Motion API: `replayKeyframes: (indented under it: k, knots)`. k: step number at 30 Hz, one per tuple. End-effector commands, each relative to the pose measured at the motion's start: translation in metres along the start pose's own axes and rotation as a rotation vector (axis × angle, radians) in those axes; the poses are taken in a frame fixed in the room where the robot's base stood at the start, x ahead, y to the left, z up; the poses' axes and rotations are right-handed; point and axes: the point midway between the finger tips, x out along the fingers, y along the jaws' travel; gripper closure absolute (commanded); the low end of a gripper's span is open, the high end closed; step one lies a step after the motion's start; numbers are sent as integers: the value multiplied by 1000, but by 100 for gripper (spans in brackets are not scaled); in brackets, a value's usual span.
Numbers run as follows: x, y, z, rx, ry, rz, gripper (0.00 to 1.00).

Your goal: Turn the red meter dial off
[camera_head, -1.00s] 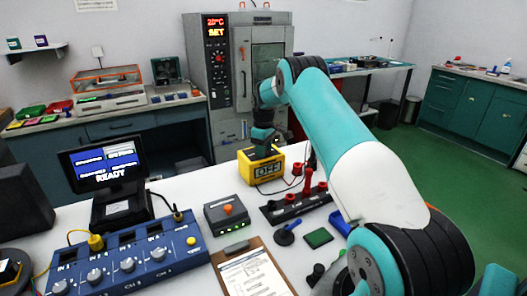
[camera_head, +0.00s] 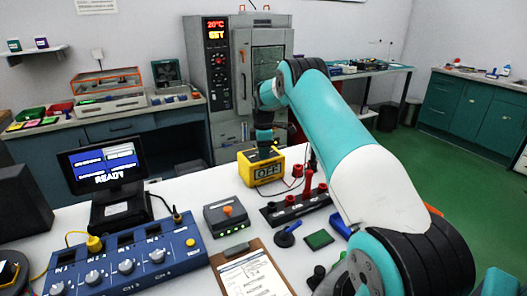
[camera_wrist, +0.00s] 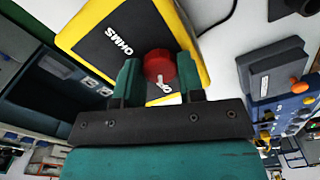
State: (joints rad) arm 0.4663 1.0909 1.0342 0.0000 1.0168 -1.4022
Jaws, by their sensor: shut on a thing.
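The yellow and black meter (camera_head: 262,168) stands on the white table in the head view, its display reading OFF. In the wrist view the meter (camera_wrist: 92,42) shows its black top face with the word OHMS. Its red dial (camera_wrist: 159,66) sits between the two dark teal fingers of my gripper (camera_wrist: 160,82). The gripper is shut on the dial, with a finger on each side. A white mark shows on the dial's near side, partly by the gripper's edge. In the head view the dial is hidden behind my gripper (camera_head: 264,147).
A black strip with red posts (camera_head: 290,206) and red leads stand right of the meter. A grey box with an orange button (camera_head: 226,213), a blue channel box (camera_head: 140,262), a clipboard (camera_head: 250,274) and a READY screen (camera_head: 103,166) are nearer.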

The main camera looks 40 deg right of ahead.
Motion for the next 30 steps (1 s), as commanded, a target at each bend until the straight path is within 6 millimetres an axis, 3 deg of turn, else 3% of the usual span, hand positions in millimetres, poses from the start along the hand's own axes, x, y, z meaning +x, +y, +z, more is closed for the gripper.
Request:
replayKeyframes:
  k: [11, 12, 15, 25, 30]
  knots:
    - [-2, 1, -1, -6, 1, 4, 88]
    - [-2, 1, -1, -6, 1, 4, 60]
    - [-1, 1, -1, -6, 1, 3, 39]
    - [-4, 1, 0, -4, 1, 3, 39]
    - [-27, 1, 0, -4, 1, 6, 39]
